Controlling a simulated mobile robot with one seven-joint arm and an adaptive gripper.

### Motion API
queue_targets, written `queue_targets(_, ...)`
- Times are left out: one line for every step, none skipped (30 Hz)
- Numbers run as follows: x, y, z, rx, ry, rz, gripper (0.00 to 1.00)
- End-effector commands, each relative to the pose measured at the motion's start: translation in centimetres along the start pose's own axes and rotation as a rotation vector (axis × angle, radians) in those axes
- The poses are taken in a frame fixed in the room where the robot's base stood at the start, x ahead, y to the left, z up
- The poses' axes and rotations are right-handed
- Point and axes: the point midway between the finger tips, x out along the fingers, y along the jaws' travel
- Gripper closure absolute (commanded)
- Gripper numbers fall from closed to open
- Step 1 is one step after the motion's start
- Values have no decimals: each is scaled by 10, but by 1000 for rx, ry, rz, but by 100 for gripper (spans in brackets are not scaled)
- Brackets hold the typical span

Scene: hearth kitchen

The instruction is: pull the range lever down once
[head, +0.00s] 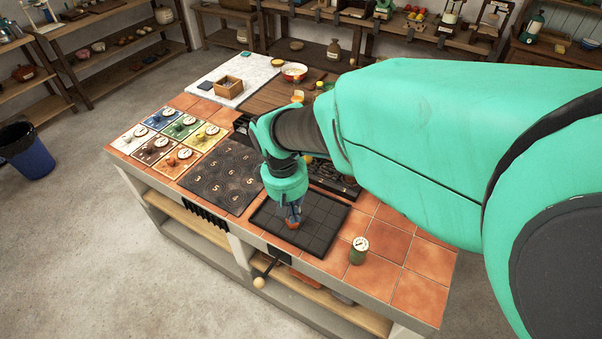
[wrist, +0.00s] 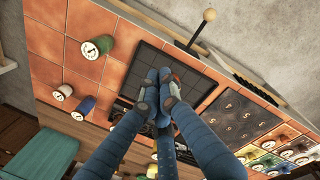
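The range lever (head: 259,282) is a dark rod with a pale wooden ball knob, sticking out from a dark bracket on the counter's front face. In the wrist view its ball (wrist: 209,15) shows at the top, with the rod running down-left to the counter edge. My gripper (head: 292,223) points down over the black gridded plate (head: 322,238) on the counter top, behind and above the lever and apart from it. In the wrist view its blue fingers (wrist: 162,84) come together at the tips. A small reddish patch shows at the tips; nothing held can be made out.
A green jar (head: 358,251) stands right of the plate. A dark numbered board (head: 222,177) and several coloured cards lie to the left. A wooden box (head: 229,87) sits on a marble slab behind. Floor in front of the counter is clear.

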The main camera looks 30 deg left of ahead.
Motion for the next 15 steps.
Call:
queue_targets(12, -15, -10, -35, -14, 0, 100)
queue_targets(17, -23, -16, -54, -20, 1, 100)
queue_targets(25, -34, -22, -79, -30, 1, 100)
queue_targets(30, -42, -28, -98, -36, 2, 100)
queue_targets(36, -50, -32, -116, -43, 3, 100)
queue_targets(44, -61, -38, -140, -52, 4, 100)
queue_targets(50, -69, -43, -158, -58, 5, 100)
queue_targets(56, -77, -47, -176, -65, 6, 100)
queue_targets(63, -88, -52, -199, -73, 8, 100)
queue_targets(69, -96, -55, -216, -79, 9, 100)
queue_targets(74, -103, -58, -231, -84, 11, 100)
queue_targets(80, -112, -62, -252, -90, 13, 100)
queue_targets(85, -119, -64, -265, -96, 14, 100)
queue_targets(90, -125, -66, -278, -101, 15, 100)
queue_targets(94, -132, -69, -294, -105, 17, 100)
